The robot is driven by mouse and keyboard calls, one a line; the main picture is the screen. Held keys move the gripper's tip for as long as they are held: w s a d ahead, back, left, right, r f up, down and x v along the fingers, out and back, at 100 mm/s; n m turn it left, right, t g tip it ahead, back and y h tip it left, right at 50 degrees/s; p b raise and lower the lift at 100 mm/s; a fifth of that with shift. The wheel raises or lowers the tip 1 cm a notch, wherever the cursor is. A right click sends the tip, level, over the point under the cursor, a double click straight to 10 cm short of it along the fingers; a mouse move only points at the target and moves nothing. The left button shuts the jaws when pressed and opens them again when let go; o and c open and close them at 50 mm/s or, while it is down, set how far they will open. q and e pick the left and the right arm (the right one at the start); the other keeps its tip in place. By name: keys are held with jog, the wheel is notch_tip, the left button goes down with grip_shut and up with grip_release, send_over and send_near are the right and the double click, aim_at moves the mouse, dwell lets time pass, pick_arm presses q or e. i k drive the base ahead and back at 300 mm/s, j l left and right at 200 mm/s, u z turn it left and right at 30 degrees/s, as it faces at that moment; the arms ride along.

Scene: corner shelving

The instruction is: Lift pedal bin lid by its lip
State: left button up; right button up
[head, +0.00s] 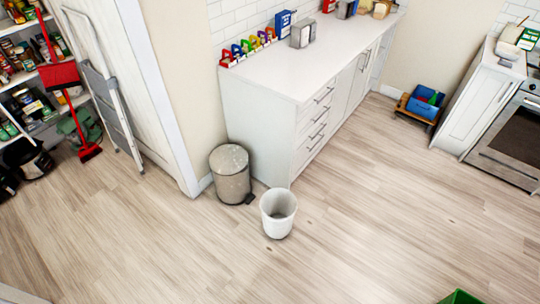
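A grey metal pedal bin (232,182) stands upright on the floor at the left end of the white counter, near the door frame. Its round speckled lid (229,158) looks shut. A dark pedal (250,198) shows low on its right side. The lid's lip is too small to make out clearly. Neither of my grippers is in the head view.
An open white waste basket (278,214) stands just right of and in front of the bin. The white counter (300,80) rises behind. The floor in front (210,255) is clear.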

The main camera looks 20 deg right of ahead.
aim_at(227, 160)
jog(key=z, duration=0.15)
jog(key=i+l+u, duration=0.1)
jog(key=i+l, duration=0.15)
jog(key=l, duration=0.2)
jog(key=i+l, duration=0.2)
jog(key=l, duration=0.3)
jog(key=i+l+u, duration=0.15)
jog(key=l, duration=0.3)
jog(key=i+l, duration=0.3)
jog(key=l, duration=0.2)
jog(key=i+l+u, duration=0.15)
jog(key=l, duration=0.35)
jog(key=i+l+u, duration=0.1)
jog(key=l, duration=0.45)
jog(key=i+l, duration=0.25)
jog(key=l, duration=0.3)
jog(key=i+l+u, duration=0.15)
jog(key=l, duration=0.4)
